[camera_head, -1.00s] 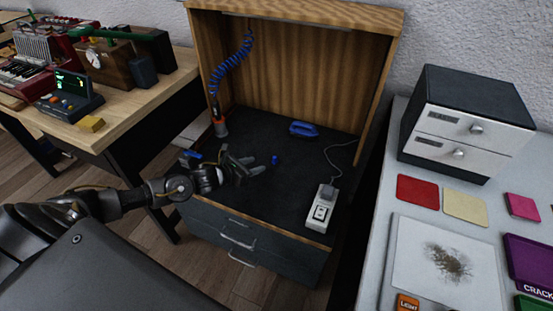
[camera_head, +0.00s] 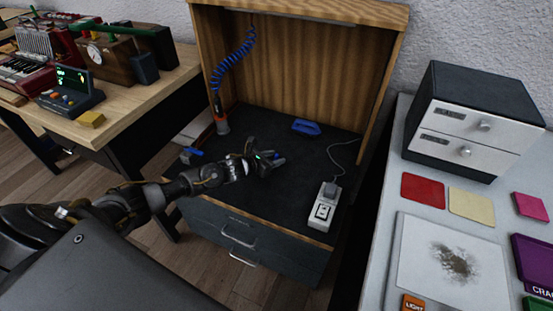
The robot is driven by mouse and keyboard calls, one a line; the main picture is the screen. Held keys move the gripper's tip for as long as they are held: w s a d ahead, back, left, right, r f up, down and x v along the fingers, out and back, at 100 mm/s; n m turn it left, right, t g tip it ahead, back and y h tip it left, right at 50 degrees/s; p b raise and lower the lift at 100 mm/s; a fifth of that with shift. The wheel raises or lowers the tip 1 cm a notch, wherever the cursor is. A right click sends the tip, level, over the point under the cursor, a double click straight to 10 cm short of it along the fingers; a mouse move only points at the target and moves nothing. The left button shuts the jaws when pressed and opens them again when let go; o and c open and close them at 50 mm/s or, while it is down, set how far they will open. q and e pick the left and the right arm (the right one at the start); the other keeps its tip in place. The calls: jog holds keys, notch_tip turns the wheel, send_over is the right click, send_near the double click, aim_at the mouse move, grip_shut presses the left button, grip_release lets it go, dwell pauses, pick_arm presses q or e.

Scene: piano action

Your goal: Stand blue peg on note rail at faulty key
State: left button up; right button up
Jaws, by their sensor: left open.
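My left gripper (camera_head: 271,161) is open, low over the dark floor of the wooden cabinet (camera_head: 300,190). The small blue piece that stood at this spot is now hidden by the gripper; I cannot tell whether it is between the fingers. Another small blue piece (camera_head: 195,152) lies at the cabinet's left edge, apart from the gripper. A red instrument with piano keys (camera_head: 22,73) stands on the wooden table at the left. I cannot make out the note rail or a faulty key. My right gripper is not in view.
A blue-handled object (camera_head: 306,127) lies behind the gripper. A white switch box (camera_head: 323,208) with a cable is to its right. A blue coiled hose (camera_head: 232,62) hangs at the left, above an orange-collared nozzle (camera_head: 220,120). A small console (camera_head: 70,92) and yellow block (camera_head: 91,119) sit on the left table.

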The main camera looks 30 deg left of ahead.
pick_arm(q)
grip_shut()
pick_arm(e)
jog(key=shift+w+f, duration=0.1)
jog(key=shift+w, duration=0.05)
pick_arm(q)
jog(key=shift+r, duration=0.1)
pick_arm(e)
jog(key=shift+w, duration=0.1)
